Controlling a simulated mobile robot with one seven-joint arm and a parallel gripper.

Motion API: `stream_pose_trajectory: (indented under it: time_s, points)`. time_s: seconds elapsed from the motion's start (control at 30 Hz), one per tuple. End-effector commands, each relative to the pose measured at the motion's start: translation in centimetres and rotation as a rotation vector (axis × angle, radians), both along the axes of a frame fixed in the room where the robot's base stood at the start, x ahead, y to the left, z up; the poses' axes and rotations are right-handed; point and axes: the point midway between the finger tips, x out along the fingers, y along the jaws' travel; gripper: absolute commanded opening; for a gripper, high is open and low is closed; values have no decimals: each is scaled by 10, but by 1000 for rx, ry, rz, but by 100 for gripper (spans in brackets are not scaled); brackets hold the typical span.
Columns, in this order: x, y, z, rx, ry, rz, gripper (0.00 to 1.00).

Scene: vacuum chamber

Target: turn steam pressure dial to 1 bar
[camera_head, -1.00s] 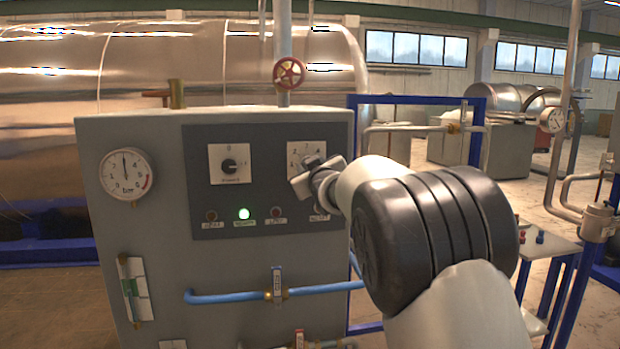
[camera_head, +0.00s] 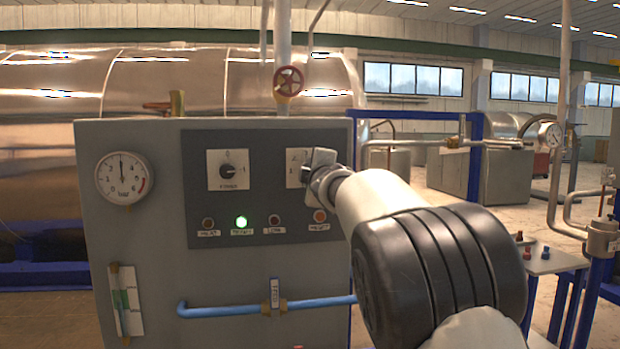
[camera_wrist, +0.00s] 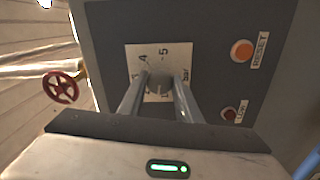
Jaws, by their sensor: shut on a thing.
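The pressure dial shows in the wrist view as a white plate (camera_wrist: 133,58) marked with numbers such as 4 and 5 and the word "bar". Its grey knob (camera_wrist: 160,84) lies between my two fingers. My gripper (camera_wrist: 163,80) is shut on this knob. In the head view, my gripper (camera_head: 318,172) is at the upper right of the dark panel and covers most of the dial plate (camera_head: 292,158). The knob is hidden there, and I cannot read which number it points to.
A second black knob (camera_head: 228,170) sits left on the panel. Below are a lit green lamp (camera_head: 241,222) and an orange reset button (camera_head: 320,215). A round gauge (camera_head: 125,178) is at the left. A blue pipe with a valve (camera_head: 274,297) runs below. A red handwheel (camera_head: 288,81) stands above.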

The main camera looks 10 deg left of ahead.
Motion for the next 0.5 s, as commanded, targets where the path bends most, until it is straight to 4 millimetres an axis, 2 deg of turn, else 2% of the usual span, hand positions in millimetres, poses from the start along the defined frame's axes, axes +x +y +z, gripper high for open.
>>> stream_pose_trajectory:
  time_s: [0.2, 0.5]
  points:
    - [0, 0, 0, -164, -49, 2, 8]
    - [0, 0, 1, -306, -90, 1, 8]
